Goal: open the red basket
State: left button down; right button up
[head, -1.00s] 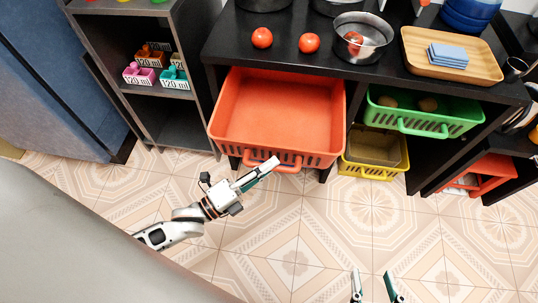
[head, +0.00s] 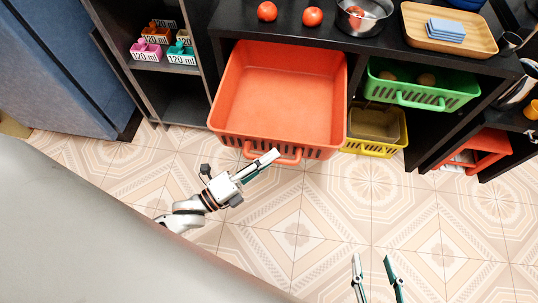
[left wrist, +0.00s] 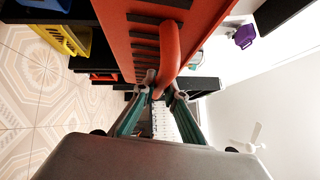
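The large red basket (head: 280,90) juts out of the black cabinet, far out from under the countertop, and its inside looks empty. Its looped front handle (head: 288,158) faces me. My left gripper (head: 272,158) is at this handle. In the left wrist view, its two fingertips (left wrist: 163,88) lie on either side of the red handle (left wrist: 167,55), closed around it; the front wall of the basket (left wrist: 140,30) is behind. My right gripper (head: 375,262) is open and empty over the floor, at the bottom of the head view.
A green basket (head: 455,95) and a yellow basket (head: 377,147) are to the right in the cabinet. A smaller red basket (head: 488,150) sits further right. A dark shelf (head: 180,115) stands at left. The tiled floor (head: 320,220) before the basket is clear.

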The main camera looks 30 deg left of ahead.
pick_arm(q)
jog(key=c, duration=2)
grip_release()
jog(key=shift+c, duration=0.2)
jog(key=shift+s+a+f, duration=0.1)
jog(key=shift+s+a, duration=0.05)
jog(key=shift+s, duration=0.15)
jog(key=r+v, duration=0.1)
jog(key=v, duration=0.5)
jog(key=shift+s+a+f, duration=0.25)
jog(key=shift+s+f, duration=0.1)
jog(key=shift+f, duration=0.1)
